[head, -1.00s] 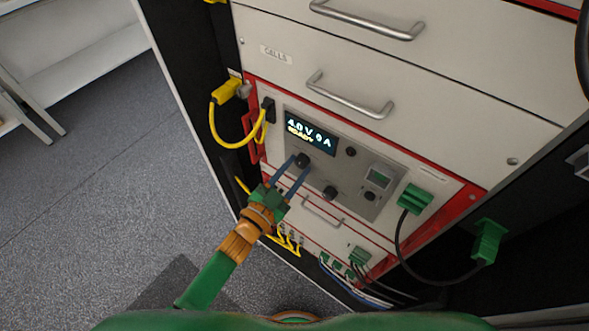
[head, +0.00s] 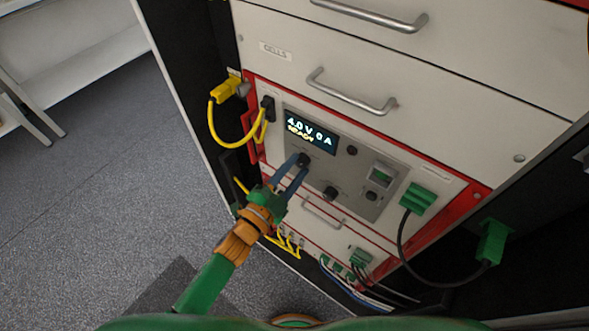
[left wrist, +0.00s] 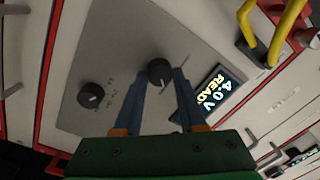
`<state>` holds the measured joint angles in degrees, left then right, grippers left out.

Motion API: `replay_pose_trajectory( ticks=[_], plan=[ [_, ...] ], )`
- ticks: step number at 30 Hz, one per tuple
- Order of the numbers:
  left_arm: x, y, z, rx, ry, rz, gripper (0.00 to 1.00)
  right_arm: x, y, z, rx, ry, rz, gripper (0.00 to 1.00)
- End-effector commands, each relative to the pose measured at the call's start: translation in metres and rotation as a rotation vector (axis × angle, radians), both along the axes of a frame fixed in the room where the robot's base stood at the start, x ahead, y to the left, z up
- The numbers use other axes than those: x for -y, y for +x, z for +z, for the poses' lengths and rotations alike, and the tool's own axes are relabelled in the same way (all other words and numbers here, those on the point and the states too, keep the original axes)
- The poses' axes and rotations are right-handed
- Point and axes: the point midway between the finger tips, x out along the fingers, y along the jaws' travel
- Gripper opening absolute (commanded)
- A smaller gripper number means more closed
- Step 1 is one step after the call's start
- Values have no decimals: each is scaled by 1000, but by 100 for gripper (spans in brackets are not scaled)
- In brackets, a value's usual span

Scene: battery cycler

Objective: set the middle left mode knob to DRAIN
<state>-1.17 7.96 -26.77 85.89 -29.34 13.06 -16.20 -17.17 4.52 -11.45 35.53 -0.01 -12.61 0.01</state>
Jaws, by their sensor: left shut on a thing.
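The black mode knob (left wrist: 159,71) sits on the grey panel just below the display, and my left gripper (left wrist: 160,84) is shut on it. In the head view the blue fingertips of my left gripper (head: 302,161) reach the same knob (head: 304,158) from below. The fingers partly cover the knob and the markings around it, so its setting cannot be read. The display (head: 311,132) reads 4.0 V 0 A and READY. A second black knob (head: 330,193) is lower right on the panel; it also shows in the left wrist view (left wrist: 91,95). My right gripper is not in view.
A yellow cable (head: 215,130) loops left of the panel. A green plug (head: 418,198) with a black cable is at the right. Drawers with metal handles (head: 350,95) are above. Open floor (head: 90,180) lies to the left.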

Motion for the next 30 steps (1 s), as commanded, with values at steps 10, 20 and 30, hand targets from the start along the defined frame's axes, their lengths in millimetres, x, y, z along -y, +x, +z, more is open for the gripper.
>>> replay_pose_trajectory(
  ticks=[10, 20, 30],
  plan=[
    [0, 1, 1, 6, 5, 1, 0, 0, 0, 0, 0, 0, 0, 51],
    [0, 0, 1, 5, 4, 0, 70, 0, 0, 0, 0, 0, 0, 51],
    [-24, -35, -4, 0, 7, 0, 70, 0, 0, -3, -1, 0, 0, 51]
  ],
)
